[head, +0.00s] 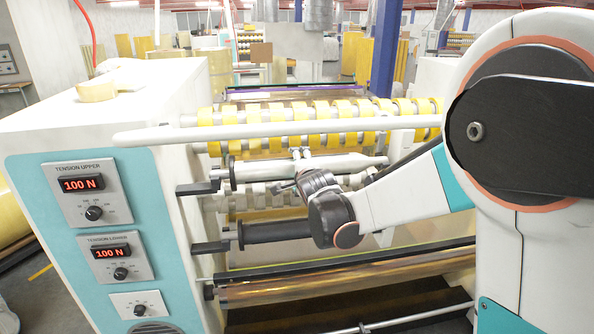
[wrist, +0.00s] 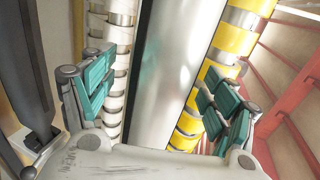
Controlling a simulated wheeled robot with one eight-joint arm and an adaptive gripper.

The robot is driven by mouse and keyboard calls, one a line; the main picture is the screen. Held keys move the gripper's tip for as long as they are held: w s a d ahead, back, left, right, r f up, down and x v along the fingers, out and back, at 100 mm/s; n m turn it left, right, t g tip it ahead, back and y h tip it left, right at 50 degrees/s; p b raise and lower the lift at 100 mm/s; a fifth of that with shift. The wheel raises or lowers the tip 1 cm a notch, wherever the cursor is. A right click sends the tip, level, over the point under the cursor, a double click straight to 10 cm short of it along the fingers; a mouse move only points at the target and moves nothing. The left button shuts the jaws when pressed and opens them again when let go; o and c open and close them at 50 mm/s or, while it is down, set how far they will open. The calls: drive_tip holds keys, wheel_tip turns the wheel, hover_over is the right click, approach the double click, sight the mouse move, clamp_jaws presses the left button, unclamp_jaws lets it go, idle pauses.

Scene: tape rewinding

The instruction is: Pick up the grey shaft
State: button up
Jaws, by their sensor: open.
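The grey shaft (head: 350,163) lies level across the machine, below the yellow rolls, in the head view. In the wrist view the grey shaft (wrist: 172,70) is a smooth, shiny cylinder running up the middle of the picture. My gripper (head: 301,154) is at the middle of the shaft in the head view and covers part of it. In the wrist view my gripper (wrist: 158,84) is open, with teal-padded fingers apart on either side of the shaft. I cannot tell whether the fingers touch it.
Yellow tape rolls (head: 290,112) line a bar behind the shaft, and white rolls (head: 262,195) sit below it. A dark shaft (head: 275,232) lies lower in front. A white rail (head: 220,132) crosses above my gripper. The control cabinet (head: 165,190) stands at left.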

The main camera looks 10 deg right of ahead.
drive_tip(key=c, duration=1.6)
drive_tip(key=shift+r, duration=0.1)
drive_tip(key=shift+r+p, duration=0.55)
drive_tip(key=shift+r, duration=1.05)
drive_tip(key=shift+s+r, duration=0.2)
drive_tip(key=f+p+v, duration=0.2)
drive_tip(key=p+v, duration=0.3)
drive_tip(key=v, duration=1.3)
drive_tip(key=shift+s+f, duration=0.15)
drive_tip(key=shift+s, duration=0.2)
